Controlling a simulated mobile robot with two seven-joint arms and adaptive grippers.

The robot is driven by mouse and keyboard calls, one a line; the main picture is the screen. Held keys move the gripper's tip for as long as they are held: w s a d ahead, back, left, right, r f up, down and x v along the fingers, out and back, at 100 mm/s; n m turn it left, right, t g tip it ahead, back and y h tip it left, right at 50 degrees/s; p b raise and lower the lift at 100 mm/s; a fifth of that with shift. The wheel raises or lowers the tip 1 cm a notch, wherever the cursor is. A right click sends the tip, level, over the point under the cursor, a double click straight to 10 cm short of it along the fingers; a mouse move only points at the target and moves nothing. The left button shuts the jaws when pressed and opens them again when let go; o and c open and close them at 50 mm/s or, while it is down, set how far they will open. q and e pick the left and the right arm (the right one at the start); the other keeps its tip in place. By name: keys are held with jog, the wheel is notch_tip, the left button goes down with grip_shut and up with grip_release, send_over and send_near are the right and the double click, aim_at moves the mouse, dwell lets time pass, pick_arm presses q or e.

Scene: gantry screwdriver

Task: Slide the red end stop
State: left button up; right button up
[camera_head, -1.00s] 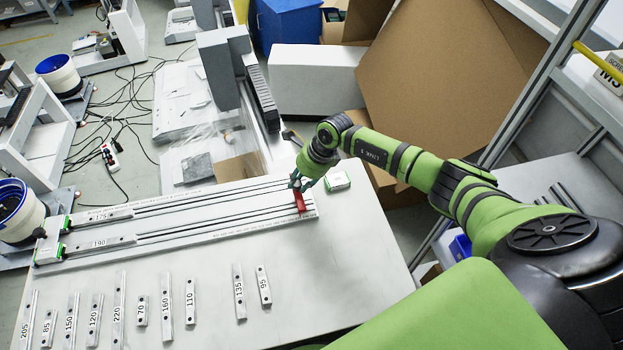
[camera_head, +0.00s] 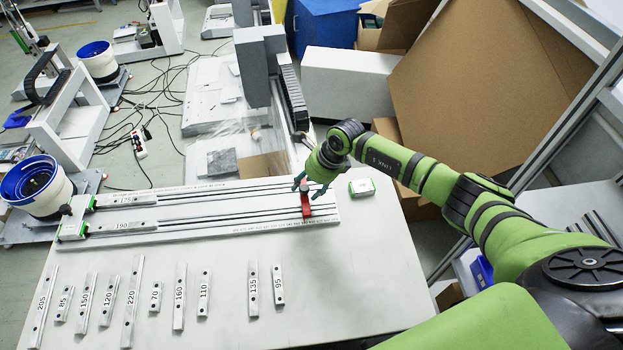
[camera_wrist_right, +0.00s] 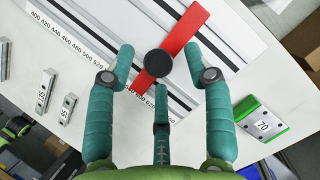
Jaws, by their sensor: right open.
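The red end stop (camera_head: 306,206) lies across the rails near the right end of the rail plate (camera_head: 240,222). In the right wrist view the red end stop (camera_wrist_right: 185,30) is a red bar with a round black knob (camera_wrist_right: 158,64). My right gripper (camera_head: 315,188) is at the end stop, pointing down at it. In the right wrist view the fingers of my right gripper (camera_wrist_right: 165,75) are spread apart around the black knob, not closed on it. Whether any finger touches the bar cannot be told. My left gripper is not in view.
Blocks marked 175 (camera_head: 126,200) and 190 (camera_head: 122,226) sit on the rails at the left end. Several numbered bars, such as 160 (camera_head: 179,297), lie in front. The table's right front (camera_head: 350,270) is clear.

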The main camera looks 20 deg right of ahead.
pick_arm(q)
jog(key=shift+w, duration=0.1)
pick_arm(e)
jog(key=v, duration=1.2)
jog(key=shift+w+f, duration=0.1)
